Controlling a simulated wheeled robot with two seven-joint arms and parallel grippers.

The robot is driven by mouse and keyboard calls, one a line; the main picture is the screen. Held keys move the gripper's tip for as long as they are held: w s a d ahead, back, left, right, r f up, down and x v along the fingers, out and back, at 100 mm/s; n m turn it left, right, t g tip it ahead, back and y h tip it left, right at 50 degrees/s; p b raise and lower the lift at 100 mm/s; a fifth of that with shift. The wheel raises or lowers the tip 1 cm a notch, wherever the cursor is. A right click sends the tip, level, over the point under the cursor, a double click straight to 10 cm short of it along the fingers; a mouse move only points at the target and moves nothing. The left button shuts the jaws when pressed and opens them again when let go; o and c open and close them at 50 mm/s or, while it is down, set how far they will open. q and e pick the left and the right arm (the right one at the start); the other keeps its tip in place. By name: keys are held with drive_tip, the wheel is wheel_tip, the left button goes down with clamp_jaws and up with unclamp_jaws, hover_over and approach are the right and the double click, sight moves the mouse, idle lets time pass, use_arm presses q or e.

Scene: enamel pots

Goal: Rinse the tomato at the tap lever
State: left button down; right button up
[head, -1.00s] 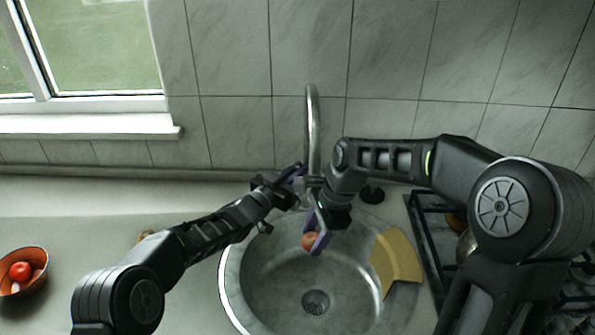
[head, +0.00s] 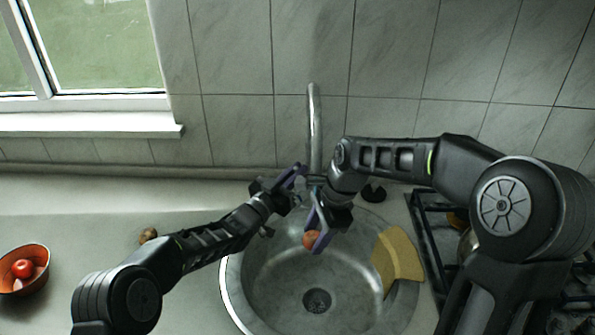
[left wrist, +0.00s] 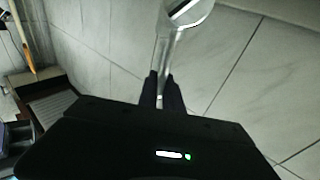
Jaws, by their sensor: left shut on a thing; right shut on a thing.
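The tomato (head: 311,239), small, round and orange-red, is held over the sink basin by my right gripper (head: 317,232), which is shut on it and partly covers it. My left gripper (head: 298,173) is higher, at the base of the curved metal tap (head: 315,125). It is shut on the tap lever, which the fingers mostly hide in the head view. In the left wrist view, the dark fingers (left wrist: 161,92) close around a narrow shiny metal piece, the lever (left wrist: 162,70). I cannot make out any running water.
The round steel sink (head: 231,290) lies below both grippers, with a drain (head: 316,301) and a yellow cloth-like piece (head: 397,258) on its right rim. A stove (head: 430,235) stands right. An orange bowl (head: 38,282) holding a red tomato stands far left; a small brown item (head: 148,235) lies nearer.

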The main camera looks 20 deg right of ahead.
use_arm(q)
drive_tip(key=c, duration=1.5)
unclamp_jaws()
drive_tip(key=shift+a, duration=0.1)
drive_tip(key=v, duration=1.2)
